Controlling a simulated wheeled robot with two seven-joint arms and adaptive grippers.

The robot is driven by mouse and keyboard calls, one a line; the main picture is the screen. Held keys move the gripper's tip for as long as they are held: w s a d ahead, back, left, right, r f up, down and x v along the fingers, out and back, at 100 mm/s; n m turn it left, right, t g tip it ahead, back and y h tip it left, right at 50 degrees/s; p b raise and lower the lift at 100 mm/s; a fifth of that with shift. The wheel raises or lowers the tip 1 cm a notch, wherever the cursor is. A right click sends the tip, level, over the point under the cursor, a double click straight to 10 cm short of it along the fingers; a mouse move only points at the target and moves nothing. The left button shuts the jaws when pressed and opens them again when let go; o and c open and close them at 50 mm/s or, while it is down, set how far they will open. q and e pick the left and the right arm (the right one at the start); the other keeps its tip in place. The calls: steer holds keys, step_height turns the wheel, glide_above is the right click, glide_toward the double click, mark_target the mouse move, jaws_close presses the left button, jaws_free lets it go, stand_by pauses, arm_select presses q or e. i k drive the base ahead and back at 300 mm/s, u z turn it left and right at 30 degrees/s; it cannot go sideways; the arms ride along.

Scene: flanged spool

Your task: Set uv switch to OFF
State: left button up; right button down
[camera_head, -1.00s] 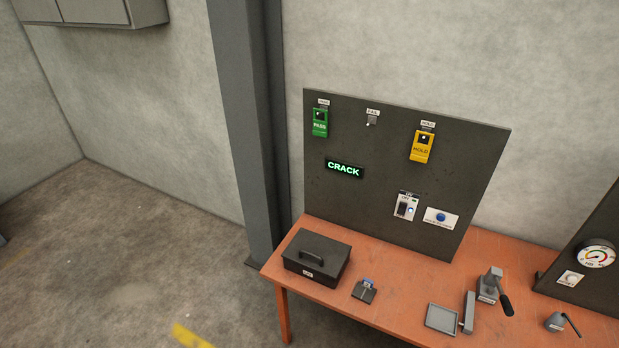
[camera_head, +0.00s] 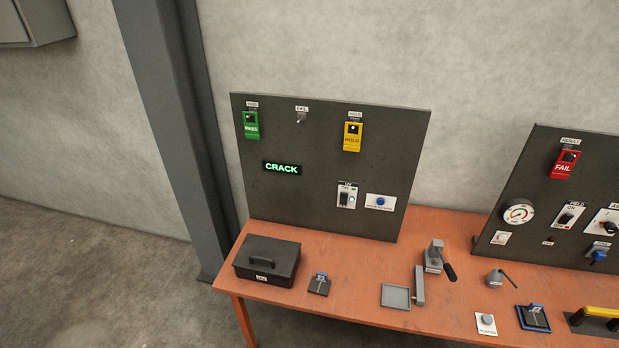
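The UV switch (camera_head: 346,197) is a dark rocker on a white plate, low on the right part of the left dark panel (camera_head: 300,210). A small bluish-white light (camera_head: 352,200) glows beside the rocker. Its label is too small to read surely, and I cannot tell the rocker's position. A plate with a blue button (camera_head: 380,202) is just right of it. Neither of my grippers shows in the head view.
An orange table (camera_head: 340,290) carries a black box (camera_head: 267,260), a grey tray (camera_head: 395,296), a lever clamp (camera_head: 435,258) and small fixtures. A lit CRACK sign (camera_head: 282,168) is on the left panel. A second panel (camera_head: 530,200) with a gauge (camera_head: 518,213) stands right. Floor is open at left.

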mark_target(343, 200)
steer(key=k, duration=0.65)
steer(key=z, duration=0.1)
steer(key=i, duration=1.05)
steer(key=u, duration=0.75)
